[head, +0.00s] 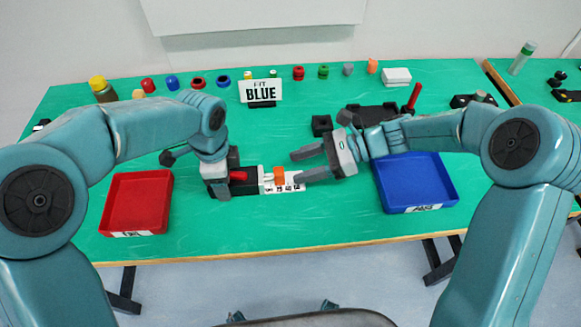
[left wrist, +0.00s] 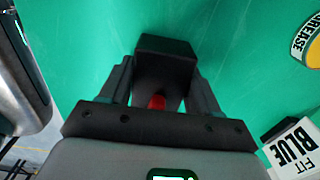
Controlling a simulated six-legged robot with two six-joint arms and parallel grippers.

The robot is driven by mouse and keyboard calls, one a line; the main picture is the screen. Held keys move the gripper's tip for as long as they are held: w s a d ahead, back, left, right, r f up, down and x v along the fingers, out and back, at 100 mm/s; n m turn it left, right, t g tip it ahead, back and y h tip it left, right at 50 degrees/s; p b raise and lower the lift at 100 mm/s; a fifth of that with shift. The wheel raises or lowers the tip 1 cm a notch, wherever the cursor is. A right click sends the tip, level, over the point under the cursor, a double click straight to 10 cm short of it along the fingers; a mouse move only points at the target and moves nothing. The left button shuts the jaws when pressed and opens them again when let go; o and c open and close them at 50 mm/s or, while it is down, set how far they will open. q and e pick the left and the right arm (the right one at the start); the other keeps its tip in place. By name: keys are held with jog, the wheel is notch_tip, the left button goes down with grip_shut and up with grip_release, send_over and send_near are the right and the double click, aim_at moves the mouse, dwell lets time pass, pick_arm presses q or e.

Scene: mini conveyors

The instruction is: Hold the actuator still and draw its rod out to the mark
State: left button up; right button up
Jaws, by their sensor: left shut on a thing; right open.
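The actuator has a dark body (head: 245,187) with a red part (head: 237,175) on it, lying near the table's front edge. To its right are an orange knob (head: 279,173) and a white scale plate with dark marks (head: 284,187). My left gripper (head: 221,190) is shut on the actuator's dark body, which shows between the fingers in the left wrist view (left wrist: 166,58) with some red near the palm. My right gripper (head: 297,166) is open and empty, its fingers pointing left, just right of the orange knob. The rod is too small to make out clearly.
A red tray (head: 112,215) stands left and a blue tray (head: 452,190) right. A small dark block (head: 321,124) and a dark fixture (head: 372,112) lie behind my right gripper. A "FIT BLUE" sign (head: 261,91) and several small parts line the back.

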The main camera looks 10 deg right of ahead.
pick_arm(q)
jog(key=shift+s+f, duration=0.1)
jog(key=shift+f, duration=0.05)
pick_arm(e)
jog(key=v, duration=0.8)
jog(key=shift+s+d, duration=0.1)
pick_arm(q)
jog(key=o, duration=1.5)
